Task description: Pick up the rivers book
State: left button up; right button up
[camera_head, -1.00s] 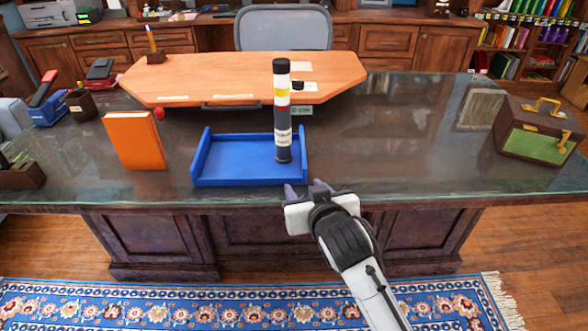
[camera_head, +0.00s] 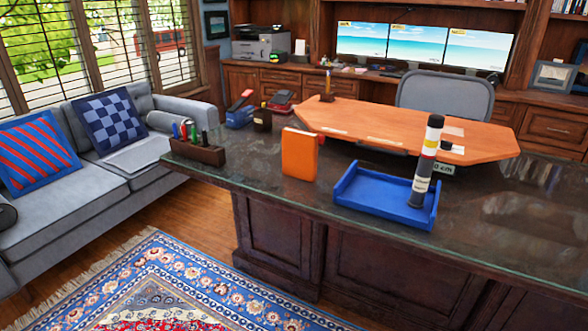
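An orange book (camera_head: 299,154) stands upright near the front edge of the dark glass-topped desk (camera_head: 255,180). No title can be read on it, so I cannot tell whether it is the rivers book. To its right is a blue tray (camera_head: 380,205), with a dark cylinder (camera_head: 426,160) with white and yellow bands standing upright in it. More books stand on the shelf at the top right (camera_head: 572,12), too small to read. Neither of my grippers is in view.
A wooden pen holder (camera_head: 197,151) stands at the desk's left end. A grey sofa (camera_head: 60,225) with cushions is at the left. An office chair (camera_head: 445,92) stands behind the desk. A patterned rug (camera_head: 165,285) covers the floor in front.

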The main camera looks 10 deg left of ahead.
aim_at(300, 148)
jog(key=u, duration=0.8)
jog(key=i, duration=1.3)
jog(key=z, duration=0.35)
